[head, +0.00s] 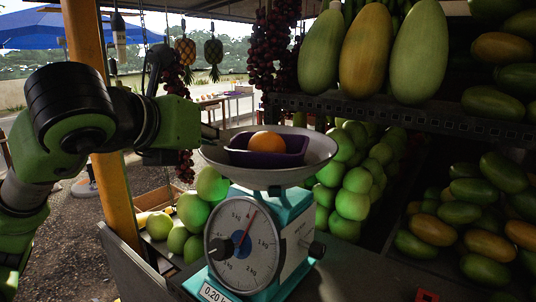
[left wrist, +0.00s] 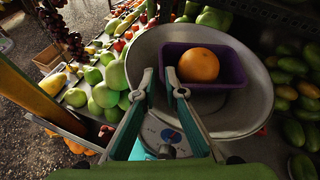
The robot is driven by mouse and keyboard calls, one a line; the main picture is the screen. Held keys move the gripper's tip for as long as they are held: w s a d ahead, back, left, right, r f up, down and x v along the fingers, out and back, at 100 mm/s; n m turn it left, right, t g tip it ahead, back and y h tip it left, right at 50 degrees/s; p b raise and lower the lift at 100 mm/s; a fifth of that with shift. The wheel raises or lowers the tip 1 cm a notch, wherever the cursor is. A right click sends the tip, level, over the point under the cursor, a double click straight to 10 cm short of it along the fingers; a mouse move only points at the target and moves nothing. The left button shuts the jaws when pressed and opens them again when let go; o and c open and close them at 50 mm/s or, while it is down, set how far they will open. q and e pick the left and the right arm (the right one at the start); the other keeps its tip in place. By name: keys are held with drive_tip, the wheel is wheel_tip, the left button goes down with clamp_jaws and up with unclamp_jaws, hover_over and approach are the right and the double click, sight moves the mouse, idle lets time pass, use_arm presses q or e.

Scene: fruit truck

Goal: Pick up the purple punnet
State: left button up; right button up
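The purple punnet (head: 285,158) rests in the round metal pan (head: 322,152) of a weighing scale, with an orange (head: 266,142) in it. The left wrist view shows the punnet (left wrist: 235,72) and the orange (left wrist: 198,65) from above. My left gripper (head: 213,136) is at the pan's left rim, beside the punnet's left end. Its two fingers (left wrist: 159,72) are apart, with their tips close to the punnet's left wall. I cannot tell whether they touch it. My right gripper is in neither view.
The teal scale body (head: 290,235) with its dial (head: 242,243) stands below the pan. Green fruit (head: 355,190) is piled behind and beside it. A shelf (head: 430,115) of large melons is at upper right. A yellow post (head: 95,100) stands near my left arm.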

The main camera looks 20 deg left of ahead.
sight(233, 141)
use_arm(q)
drive_tip(key=shift+x, duration=0.95)
drive_tip(key=p+x, duration=0.3)
drive_tip(key=x, duration=0.1)
drive_tip(key=shift+w+d, duration=0.2)
drive_tip(key=shift+w, duration=0.1)
drive_tip(key=shift+w+f, duration=0.25)
drive_tip(key=shift+w, duration=0.05)
drive_tip(key=shift+s+r, duration=0.1)
drive_tip(key=shift+s, duration=0.05)
clamp_jaws()
